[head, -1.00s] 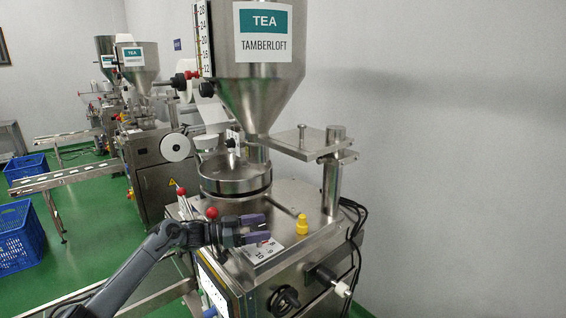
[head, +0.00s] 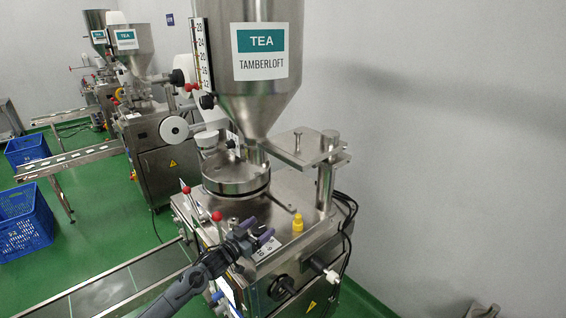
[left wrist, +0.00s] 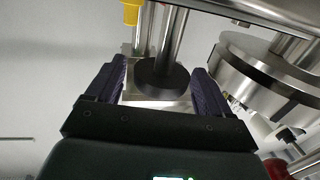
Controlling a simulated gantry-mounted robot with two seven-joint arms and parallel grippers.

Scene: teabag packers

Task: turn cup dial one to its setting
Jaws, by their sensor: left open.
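My left gripper (head: 258,231) is open above the near left of the steel machine top, beside a white number plate (head: 264,249). The plate is partly hidden by my gripper. In the left wrist view, my open fingers (left wrist: 157,88) stand either side of a black round knob-like disc (left wrist: 162,80) on a steel shaft. I see a gap between the disc and each finger, and no clear contact. I cannot tell for sure whether this disc is cup dial one. Its setting is not readable. My right gripper is not in view.
A yellow cap (head: 297,225) stands right of my gripper; a red-knobbed lever (head: 217,217) is close on its left. The round steel bowl (head: 235,178) and tea hopper (head: 258,80) rise behind. A black handwheel (head: 284,287) is on the machine's front.

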